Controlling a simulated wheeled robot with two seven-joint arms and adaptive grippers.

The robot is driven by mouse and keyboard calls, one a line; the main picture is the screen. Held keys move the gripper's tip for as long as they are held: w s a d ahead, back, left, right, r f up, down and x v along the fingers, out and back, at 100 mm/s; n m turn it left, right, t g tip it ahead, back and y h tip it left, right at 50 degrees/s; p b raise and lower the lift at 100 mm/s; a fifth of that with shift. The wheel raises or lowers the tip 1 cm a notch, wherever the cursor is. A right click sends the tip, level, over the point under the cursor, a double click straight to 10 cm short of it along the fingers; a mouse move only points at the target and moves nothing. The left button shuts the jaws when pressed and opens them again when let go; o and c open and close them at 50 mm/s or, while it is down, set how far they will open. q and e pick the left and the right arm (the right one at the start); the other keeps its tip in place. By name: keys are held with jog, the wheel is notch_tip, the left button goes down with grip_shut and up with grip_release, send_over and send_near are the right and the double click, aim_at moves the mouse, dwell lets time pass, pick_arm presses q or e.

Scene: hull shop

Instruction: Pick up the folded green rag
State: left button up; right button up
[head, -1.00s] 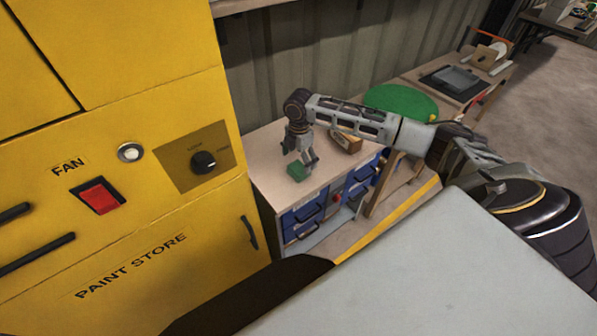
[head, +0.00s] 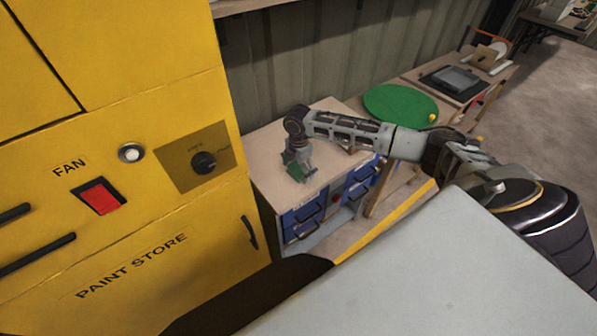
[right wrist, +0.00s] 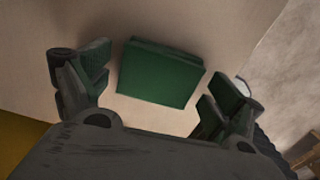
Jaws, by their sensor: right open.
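The folded green rag (right wrist: 160,76) lies on the bench top. In the right wrist view it sits between and just beyond the two fingers of my right gripper (right wrist: 155,88), with bare bench on both sides of it. The fingers are spread and do not touch it. In the head view my right gripper (head: 301,172) points down over the bench, and the rag (head: 295,172) shows only partly beside the fingers. My left gripper is not in view.
The bench top (head: 268,151) has blue drawers (head: 302,216) below. A yellow paint store cabinet (head: 120,190) stands close on the left. A round green disc (head: 400,102) lies to the right, with a dark tray (head: 452,80) beyond. A ribbed wall is behind.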

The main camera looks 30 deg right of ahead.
aim_at(299, 168)
jog(key=c, duration=1)
jog(key=shift+r, duration=5)
jog(key=shift+o, duration=1.1)
jog(key=shift+c, duration=1.1)
jog(key=shift+m, duration=0.3)
